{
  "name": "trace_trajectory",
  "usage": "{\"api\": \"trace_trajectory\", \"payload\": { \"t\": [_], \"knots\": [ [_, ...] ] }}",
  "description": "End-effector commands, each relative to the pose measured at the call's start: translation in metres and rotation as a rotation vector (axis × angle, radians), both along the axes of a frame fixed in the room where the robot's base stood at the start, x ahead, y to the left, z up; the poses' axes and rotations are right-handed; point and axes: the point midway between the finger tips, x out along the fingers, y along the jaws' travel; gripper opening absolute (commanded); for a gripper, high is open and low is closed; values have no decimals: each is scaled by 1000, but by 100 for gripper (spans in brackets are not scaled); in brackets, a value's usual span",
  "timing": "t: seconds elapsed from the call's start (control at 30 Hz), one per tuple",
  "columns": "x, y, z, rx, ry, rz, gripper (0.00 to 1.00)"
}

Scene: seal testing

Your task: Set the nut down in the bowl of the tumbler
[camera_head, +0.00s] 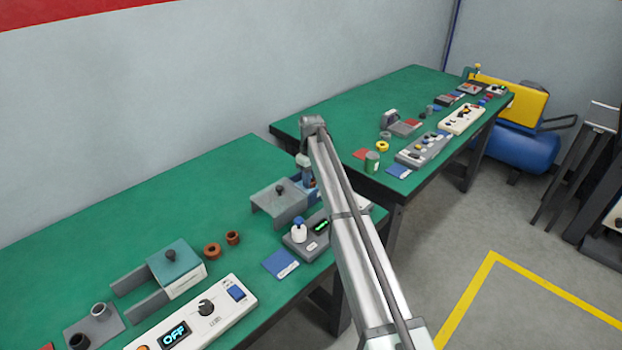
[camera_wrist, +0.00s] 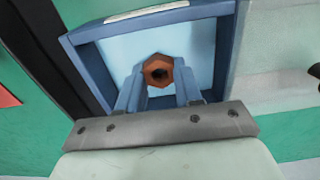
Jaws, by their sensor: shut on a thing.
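An orange-brown hex nut (camera_wrist: 148,66) with a dark hole shows in the wrist view. My gripper (camera_wrist: 158,80) has two blue fingers, one at each side of the nut, and is shut on it. Beyond the nut is a blue-walled, square-looking holder (camera_wrist: 226,55) with a pale blue inside and a light label on its far edge. The nut appears in front of the pale inside; I cannot tell its height above it. I cannot tell for sure whether this holder is the tumbler's bowl. In the head view my arm partly hides the spot around my gripper.
In the head view a grey bracket (camera_head: 270,206) and a grey unit with a green display (camera_head: 297,243) stand beside my arm. Two copper rings (camera_head: 212,251) (camera_head: 233,238) and a white control box reading OFF (camera_head: 205,322) lie nearer. The green bench (camera_head: 130,205) is clear at the back.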

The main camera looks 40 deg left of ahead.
Motion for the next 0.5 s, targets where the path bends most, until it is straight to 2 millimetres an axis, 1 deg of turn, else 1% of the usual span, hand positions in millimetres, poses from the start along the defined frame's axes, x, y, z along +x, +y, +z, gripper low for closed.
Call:
{"api": "trace_trajectory", "payload": {
  "t": [0.33, 0.37, 0.5],
  "knots": [
    [0, 0, -2, 0, 0, 0, 2],
    [0, 0, -3, 0, 0, 0, 36],
    [0, 0, -2, 0, 0, 0, 49]
  ]
}}
